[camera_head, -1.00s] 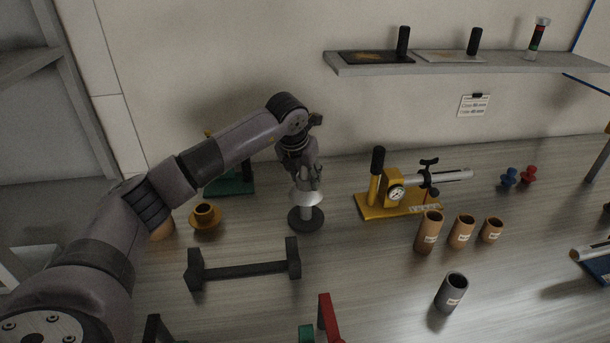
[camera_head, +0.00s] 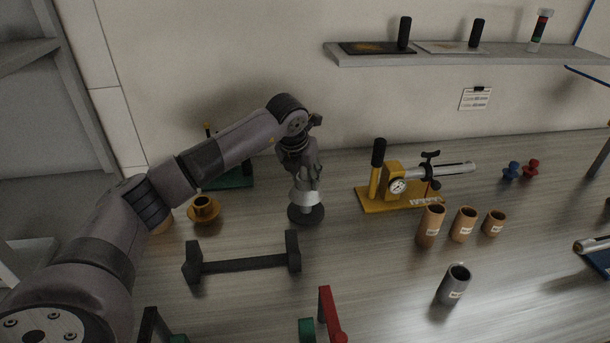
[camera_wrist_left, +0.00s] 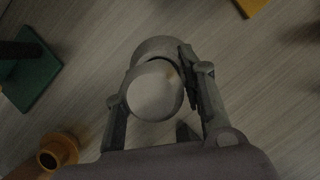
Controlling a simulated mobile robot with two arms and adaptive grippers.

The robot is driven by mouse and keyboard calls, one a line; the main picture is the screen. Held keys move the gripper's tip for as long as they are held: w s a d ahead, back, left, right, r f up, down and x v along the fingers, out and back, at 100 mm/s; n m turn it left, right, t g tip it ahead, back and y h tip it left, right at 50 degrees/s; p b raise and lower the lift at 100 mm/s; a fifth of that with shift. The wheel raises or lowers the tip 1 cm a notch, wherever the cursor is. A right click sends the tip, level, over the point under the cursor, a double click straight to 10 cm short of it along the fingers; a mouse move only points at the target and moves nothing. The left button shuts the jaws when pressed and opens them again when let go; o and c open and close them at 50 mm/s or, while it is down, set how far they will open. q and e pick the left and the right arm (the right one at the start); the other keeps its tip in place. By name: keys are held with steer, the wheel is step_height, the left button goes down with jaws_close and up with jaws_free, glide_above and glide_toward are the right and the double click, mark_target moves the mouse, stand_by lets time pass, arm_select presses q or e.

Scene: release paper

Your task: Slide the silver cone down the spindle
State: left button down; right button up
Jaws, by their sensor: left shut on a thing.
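The silver cone (camera_head: 307,200) is around the upright spindle, just above its round black base (camera_head: 306,216). The spindle is mostly hidden by the cone and my gripper; I cannot tell whether the cone touches the base. My left gripper (camera_head: 306,188) points down from above and is shut on the silver cone. In the left wrist view, a pale rounded top (camera_wrist_left: 154,91) lies between the two fingers of my left gripper (camera_wrist_left: 160,105), with a darker round edge behind it. My right gripper is not in view.
A black bar stand (camera_head: 245,266) is in front, and an orange flanged cup (camera_head: 204,209) to the left. A yellow gauge fixture (camera_head: 400,198) stands to the right, with several brown cups, one being this cup (camera_head: 430,226). A grey cup (camera_head: 453,285) stands nearer.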

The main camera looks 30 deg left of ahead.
arm_select(q)
steer(key=shift+s+f+b, duration=0.1)
steer(key=shift+f+b, duration=0.8)
steer(key=shift+f, duration=0.4)
steer(key=c, duration=1)
jaws_free()
steer(key=shift+o, duration=0.2)
steer(key=v, duration=1.2)
steer(key=shift+r, duration=0.1)
